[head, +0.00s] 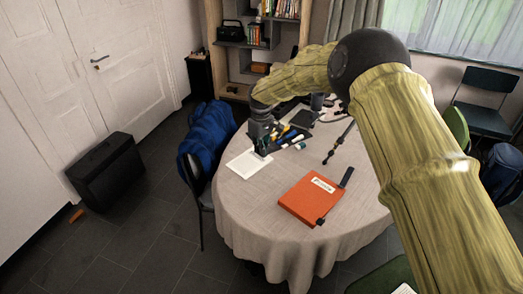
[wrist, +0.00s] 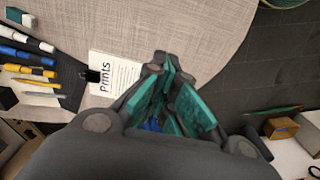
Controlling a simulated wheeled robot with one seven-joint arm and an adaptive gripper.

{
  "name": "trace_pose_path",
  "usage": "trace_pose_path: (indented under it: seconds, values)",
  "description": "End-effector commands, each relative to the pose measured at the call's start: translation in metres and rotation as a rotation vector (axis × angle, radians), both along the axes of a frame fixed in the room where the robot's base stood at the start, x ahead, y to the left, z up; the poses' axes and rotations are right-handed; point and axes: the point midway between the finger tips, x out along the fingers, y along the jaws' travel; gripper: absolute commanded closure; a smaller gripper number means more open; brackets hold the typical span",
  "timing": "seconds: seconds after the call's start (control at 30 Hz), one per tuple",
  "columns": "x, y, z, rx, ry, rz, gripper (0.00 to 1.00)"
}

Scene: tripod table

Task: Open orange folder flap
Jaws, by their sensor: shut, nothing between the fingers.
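The orange folder (head: 308,201) lies closed on the right front part of the round table. It has a white label on its cover, and dark pieces show at its right corner and front corner. My gripper (head: 262,150) is over the left part of the table, near the pens and a white sheet, well apart from the folder. In the wrist view my gripper (wrist: 165,62) has its teal-padded fingers together with nothing between them. The folder does not show in the wrist view.
The round table (head: 245,205) has a cloth. A white sheet headed "Prints" (wrist: 117,75) lies beside several pens (wrist: 32,60) on a dark mat. A blue jacket (head: 207,135) hangs on a chair at the left.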

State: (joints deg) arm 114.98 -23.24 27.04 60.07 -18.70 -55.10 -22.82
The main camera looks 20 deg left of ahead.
Motion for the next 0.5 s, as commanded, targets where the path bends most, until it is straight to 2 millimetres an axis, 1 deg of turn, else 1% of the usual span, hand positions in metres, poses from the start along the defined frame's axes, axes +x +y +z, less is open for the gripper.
trace_pose_path:
  seconds: [0.03,0.5]
  values:
    - [0.001,0.002,-0.004,0.001,0.000,0.000,1.00]
    - [0.006,0.013,-0.014,0.000,0.000,0.000,1.00]
